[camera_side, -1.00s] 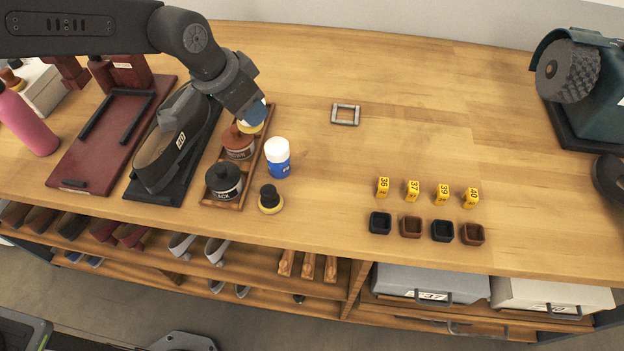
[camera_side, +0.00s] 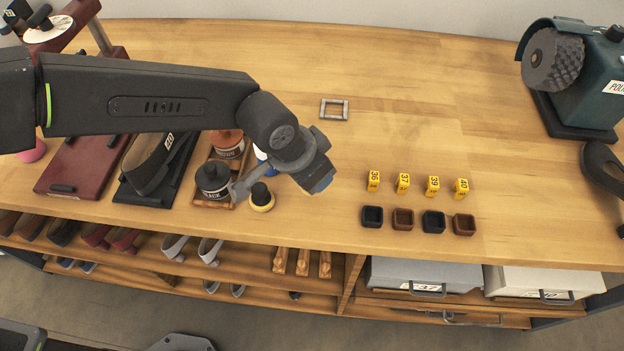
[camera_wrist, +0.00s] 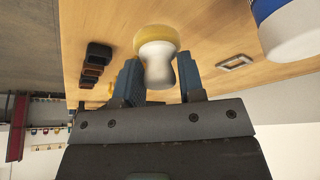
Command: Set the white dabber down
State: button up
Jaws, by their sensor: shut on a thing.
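The white dabber (camera_wrist: 158,65) has a white handle and a round yellow pad. In the wrist view my gripper (camera_wrist: 160,80) is shut on its handle, with a blue finger on each side. The yellow pad points away from the palm, toward the wooden bench (camera_wrist: 210,45). In the side view my gripper (camera_side: 318,180) is over the bench, right of the black dabber (camera_side: 262,197). The white dabber is hidden there behind my gripper, and its height above the wood cannot be told.
A black polish jar (camera_side: 213,180) and a brown one (camera_side: 227,143) stand in a wooden rack at left. A blue-and-white bottle (camera_side: 260,154) is partly hidden by my arm. Small cups (camera_side: 403,218) and yellow number tags (camera_side: 403,182) stand at right. The middle bench is mostly clear around a metal frame (camera_side: 334,109).

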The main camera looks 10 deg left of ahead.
jog(key=shift+f, duration=1.75)
jog(key=shift+f, duration=0.15)
jog(key=o, duration=0.9)
jog(key=shift+a+r, duration=0.1)
jog(key=shift+r, duration=0.3)
jog(key=v, duration=1.1)
jog(key=shift+s+r, duration=0.15)
jog(key=shift+r, duration=0.05)
jog(key=shift+a, duration=0.15)
